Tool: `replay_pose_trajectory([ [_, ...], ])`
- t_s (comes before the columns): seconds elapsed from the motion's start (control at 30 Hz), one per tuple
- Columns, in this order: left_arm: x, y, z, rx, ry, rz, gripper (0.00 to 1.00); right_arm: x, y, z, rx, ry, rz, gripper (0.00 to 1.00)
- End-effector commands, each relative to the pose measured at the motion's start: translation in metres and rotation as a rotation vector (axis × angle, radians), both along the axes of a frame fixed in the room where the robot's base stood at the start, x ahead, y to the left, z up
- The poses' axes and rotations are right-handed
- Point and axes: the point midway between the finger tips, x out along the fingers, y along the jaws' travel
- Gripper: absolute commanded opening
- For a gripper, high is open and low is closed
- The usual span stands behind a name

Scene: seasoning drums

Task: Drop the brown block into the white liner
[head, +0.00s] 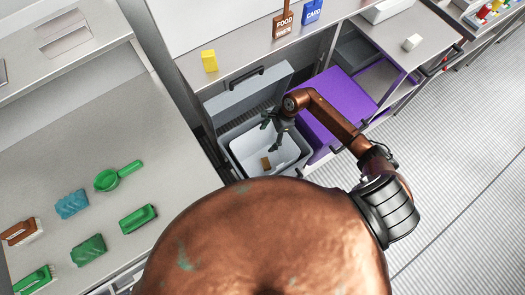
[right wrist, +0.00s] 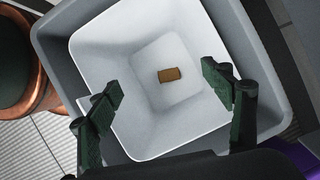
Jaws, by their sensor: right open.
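The brown block (head: 266,162) lies at the bottom of the white liner (head: 246,146), which sits inside a grey pull-out bin. In the right wrist view the block (right wrist: 169,75) lies on the liner's floor, inside the white walls (right wrist: 110,60). My right gripper (head: 273,123) is above the liner's far side. In the right wrist view its two dark green fingers (right wrist: 162,88) are spread wide, with nothing between them, well above the block. My left gripper is not in view.
The grey bin (right wrist: 266,80) surrounds the liner, with a raised grey lid (head: 250,92) behind. A yellow block (head: 209,60) and food waste sign (head: 284,22) are on the back counter. Green brushes and a scoop (head: 118,176) lie on the left counter.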

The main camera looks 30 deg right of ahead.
Motion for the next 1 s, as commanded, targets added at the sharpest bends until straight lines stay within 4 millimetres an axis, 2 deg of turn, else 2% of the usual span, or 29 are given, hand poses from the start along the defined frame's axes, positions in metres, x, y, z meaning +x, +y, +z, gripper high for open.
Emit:
replay_pose_trajectory([
  [0.3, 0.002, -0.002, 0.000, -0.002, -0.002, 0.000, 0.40, -0.003, -0.027, 0.061, -0.005, -0.002, 0.002, 0.74],
  [0.5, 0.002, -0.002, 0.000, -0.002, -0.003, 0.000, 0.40, -0.004, -0.037, 0.088, -0.003, -0.001, 0.001, 0.74],
  [0.7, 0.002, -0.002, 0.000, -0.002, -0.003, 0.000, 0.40, -0.005, -0.040, 0.098, -0.001, 0.001, 0.000, 0.74],
  [1.0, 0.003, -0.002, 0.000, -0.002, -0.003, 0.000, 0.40, -0.005, -0.040, 0.098, 0.000, 0.001, 0.000, 0.74],
])
